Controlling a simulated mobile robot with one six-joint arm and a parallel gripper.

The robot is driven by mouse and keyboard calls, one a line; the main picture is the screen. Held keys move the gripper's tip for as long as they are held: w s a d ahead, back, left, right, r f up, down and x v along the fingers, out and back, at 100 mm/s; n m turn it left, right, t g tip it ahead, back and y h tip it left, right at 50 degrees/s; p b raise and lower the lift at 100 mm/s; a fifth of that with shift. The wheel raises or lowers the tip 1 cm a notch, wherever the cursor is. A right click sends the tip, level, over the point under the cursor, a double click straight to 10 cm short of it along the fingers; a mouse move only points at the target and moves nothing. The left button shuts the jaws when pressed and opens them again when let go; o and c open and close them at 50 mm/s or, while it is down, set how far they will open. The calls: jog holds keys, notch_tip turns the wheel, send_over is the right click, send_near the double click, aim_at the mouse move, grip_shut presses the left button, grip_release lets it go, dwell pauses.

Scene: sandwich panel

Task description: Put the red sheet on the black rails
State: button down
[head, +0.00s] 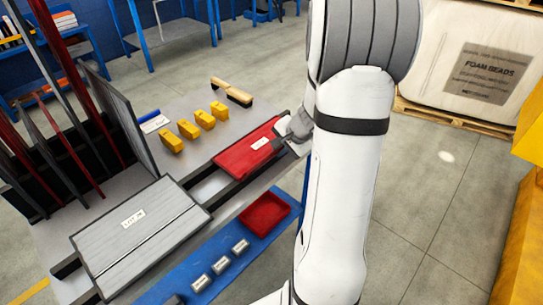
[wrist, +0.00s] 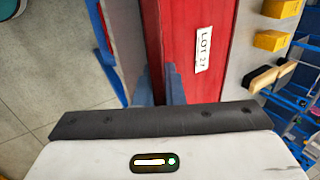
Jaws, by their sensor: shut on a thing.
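The red sheet (head: 240,155) with a white label lies roughly flat over the right part of the black rails (head: 228,192). I cannot tell whether it touches them or is held just above. My gripper (head: 284,138) is shut on the sheet's right end, and my arm hides part of that area. In the wrist view the red sheet (wrist: 185,25) runs away from my gripper (wrist: 174,85), with its label upright along it. The fingers sit at the sheet's edge.
A grey sheet (head: 140,225) lies at the rails' left end. A rack (head: 60,150) of upright sheets stands at the left. Yellow blocks (head: 188,129) and a brush (head: 232,92) are behind the rails. A red tray (head: 265,212) and small blocks sit on a blue strip in front.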

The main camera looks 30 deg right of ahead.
jog(key=shift+f, duration=0.2)
jog(key=shift+f, duration=0.15)
jog(key=c, duration=1.5)
grip_release()
